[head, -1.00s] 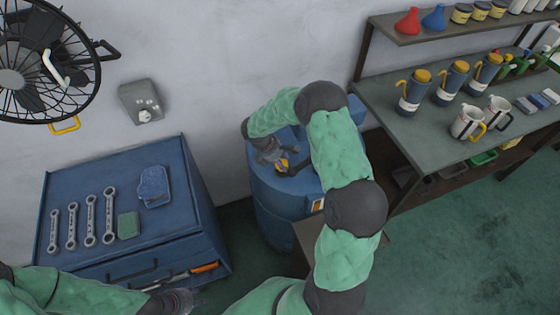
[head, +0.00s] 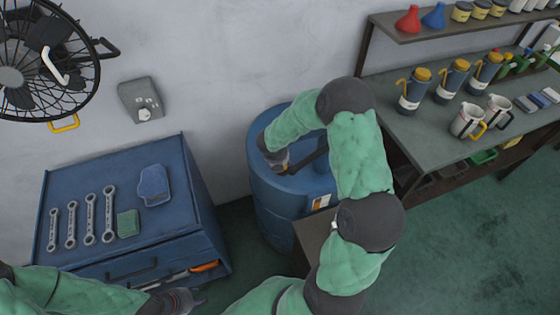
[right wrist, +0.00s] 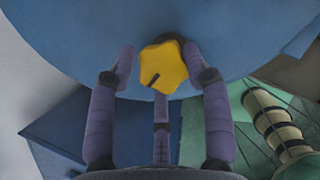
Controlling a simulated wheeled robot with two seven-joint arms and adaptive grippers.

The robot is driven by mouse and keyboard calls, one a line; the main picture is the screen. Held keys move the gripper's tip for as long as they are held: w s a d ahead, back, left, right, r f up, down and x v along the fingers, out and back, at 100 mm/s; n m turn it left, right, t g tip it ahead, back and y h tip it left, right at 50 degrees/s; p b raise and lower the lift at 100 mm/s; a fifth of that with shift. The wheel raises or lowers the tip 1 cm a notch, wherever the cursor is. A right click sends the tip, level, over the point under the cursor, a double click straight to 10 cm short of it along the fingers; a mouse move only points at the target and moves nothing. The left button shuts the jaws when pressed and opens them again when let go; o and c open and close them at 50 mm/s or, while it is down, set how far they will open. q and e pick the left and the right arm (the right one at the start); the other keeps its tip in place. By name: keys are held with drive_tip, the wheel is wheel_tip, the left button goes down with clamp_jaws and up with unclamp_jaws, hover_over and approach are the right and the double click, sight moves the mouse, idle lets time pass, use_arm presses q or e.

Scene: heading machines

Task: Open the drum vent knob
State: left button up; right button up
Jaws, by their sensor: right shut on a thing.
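The blue drum (head: 272,205) stands against the wall, its lid partly hidden by my right arm. Its star-shaped yellow vent knob (right wrist: 163,68) shows in the right wrist view, with a dark mark on its face. My right gripper (right wrist: 160,72) has its fingers around the knob, shut on it; the drum's blue top lies behind. In the head view my right gripper (head: 282,165) is over the drum top and mostly hidden by its own wrist. My left gripper (head: 184,302) is low in the head view, in front of the blue cabinet, too small and dark to read.
A workbench (head: 425,135) with mugs stands to the right. A caged fan (head: 40,60) is at upper left.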

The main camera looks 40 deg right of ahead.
drive_tip(key=shift+d+r+n, duration=0.1)
drive_tip(key=shift+d+n, duration=0.2)
drive_tip(key=shift+n, duration=0.2)
drive_tip(key=o, duration=1)
drive_tip(key=shift+c, duration=0.2)
drive_tip(key=shift+o, duration=0.7)
drive_tip(key=shift+s+d, duration=0.1)
drive_tip(key=shift+a, duration=0.2)
